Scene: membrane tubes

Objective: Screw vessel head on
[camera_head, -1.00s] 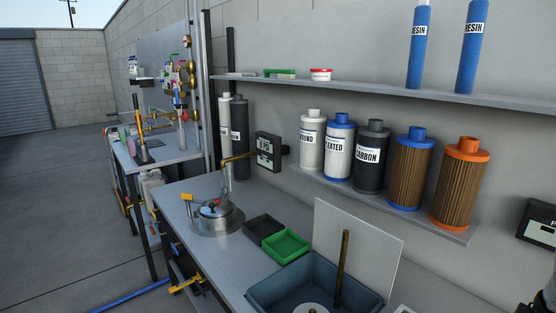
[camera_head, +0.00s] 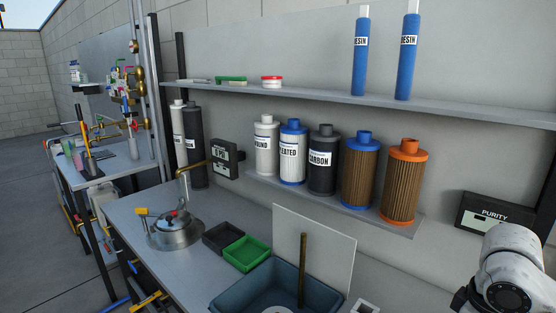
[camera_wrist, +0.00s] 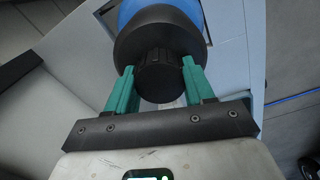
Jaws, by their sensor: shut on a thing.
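In the wrist view, my gripper (camera_wrist: 156,82), with green fingers, is shut on the ribbed black knob (camera_wrist: 155,75) of a wide black round head (camera_wrist: 160,35). One finger is on each side of the knob. Right beyond the head shows a blue rounded body (camera_wrist: 145,8), mostly hidden by it. I cannot tell whether the head is seated on it or only in front of it. In the head view my gripper and the held head are out of sight.
In the head view, a steel round fixture (camera_head: 175,238), a black tray (camera_head: 222,237), a green tray (camera_head: 247,253) and a blue-grey basin (camera_head: 255,300) crowd the bench. Several filter cartridges (camera_head: 323,165) stand on the lower shelf. Blue resin tubes (camera_head: 361,50) stand on the upper shelf.

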